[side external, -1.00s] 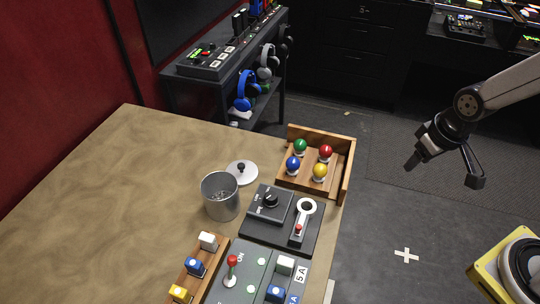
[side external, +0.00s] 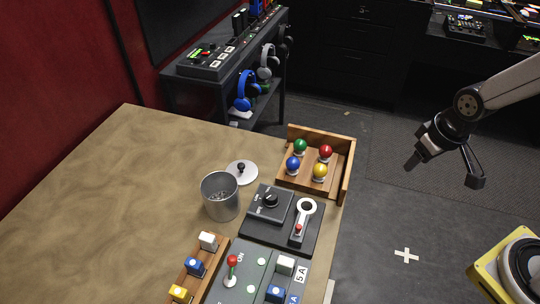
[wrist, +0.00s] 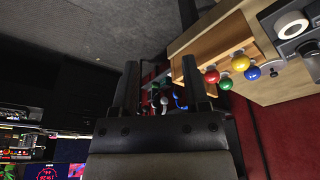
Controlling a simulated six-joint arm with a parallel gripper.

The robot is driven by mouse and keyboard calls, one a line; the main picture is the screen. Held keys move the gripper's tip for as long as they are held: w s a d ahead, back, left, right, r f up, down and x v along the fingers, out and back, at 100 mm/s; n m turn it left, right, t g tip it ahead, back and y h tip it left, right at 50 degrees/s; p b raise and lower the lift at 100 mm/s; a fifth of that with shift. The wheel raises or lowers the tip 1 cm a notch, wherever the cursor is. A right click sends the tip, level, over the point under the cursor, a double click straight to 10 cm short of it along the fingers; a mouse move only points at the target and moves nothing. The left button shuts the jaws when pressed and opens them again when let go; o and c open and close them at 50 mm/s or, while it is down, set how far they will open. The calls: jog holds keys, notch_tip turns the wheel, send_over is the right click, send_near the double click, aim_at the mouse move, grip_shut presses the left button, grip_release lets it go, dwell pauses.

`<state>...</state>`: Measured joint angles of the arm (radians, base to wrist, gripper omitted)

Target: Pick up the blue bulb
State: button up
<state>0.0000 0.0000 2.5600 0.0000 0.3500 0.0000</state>
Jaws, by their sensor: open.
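The blue bulb (side external: 293,164) stands in a wooden tray (side external: 348,172) at the table's far right corner, at the tray's front left. A green bulb (side external: 300,146), a red bulb (side external: 326,151) and a yellow bulb (side external: 320,171) stand around it. In the wrist view the blue bulb (wrist: 252,73) is right of the fingers, beside the yellow bulb (wrist: 240,61). My gripper (side external: 443,170) is open and empty, off the table to the right of the tray and well apart from it. Its two fingers (wrist: 163,92) show in the wrist view with nothing between them.
A button box (side external: 255,276) is nearer. The table's left part is clear.

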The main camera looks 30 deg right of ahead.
aim_at(294, 160)
jog(key=o, duration=0.5)
jog(key=shift+c, duration=0.2)
jog(key=w+a+n, duration=0.6)
jog(key=w+n, duration=0.1)
jog(key=w+a+n, duration=0.2)
jog(key=w+n, duration=0.1)
jog(key=shift+w+a+r+n, duration=0.1)
jog(key=shift+w+a+n, duration=0.1)
jog(key=shift+a+n, duration=0.2)
jog(key=w+a+f+n, duration=0.1)
jog(key=w+a+n, duration=0.4)
jog(key=a+n, duration=0.4)
jog(key=shift+w+a+f, duration=0.2)
jog(key=shift+w+a, duration=0.1)
jog(key=shift+a, duration=0.5)
jog(key=shift+x, duration=1.25)
jog(key=shift+f, duration=0.2)
